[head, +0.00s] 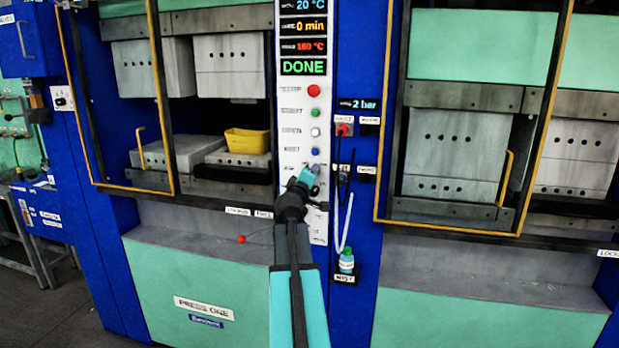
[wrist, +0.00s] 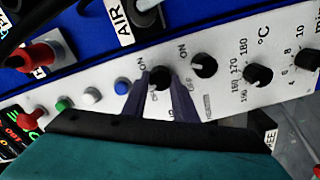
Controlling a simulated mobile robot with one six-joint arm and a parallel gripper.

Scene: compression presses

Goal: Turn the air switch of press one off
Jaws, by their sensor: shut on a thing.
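Press one, with its name plate (head: 204,308), stands at the left in the head view. My gripper (head: 313,171) is at the lower part of its white control panel (head: 291,140). In the wrist view, my gripper (wrist: 159,76) is shut on a black rotary switch (wrist: 160,74), one purple finger on each side. ON shows beside this switch; its name and mark are hidden or unreadable. A second black switch (wrist: 203,65), also with ON, sits beside it. An AIR label (wrist: 124,20) is on the blue face. I cannot tell which switch is the air switch.
A blue button (wrist: 123,87), a white button (wrist: 92,96) and a red knob (wrist: 40,55) are close by. A temperature dial (wrist: 257,75) is on the far side. A yellow tray (head: 247,141) is inside the press. A white hose (head: 345,220) hangs at the right.

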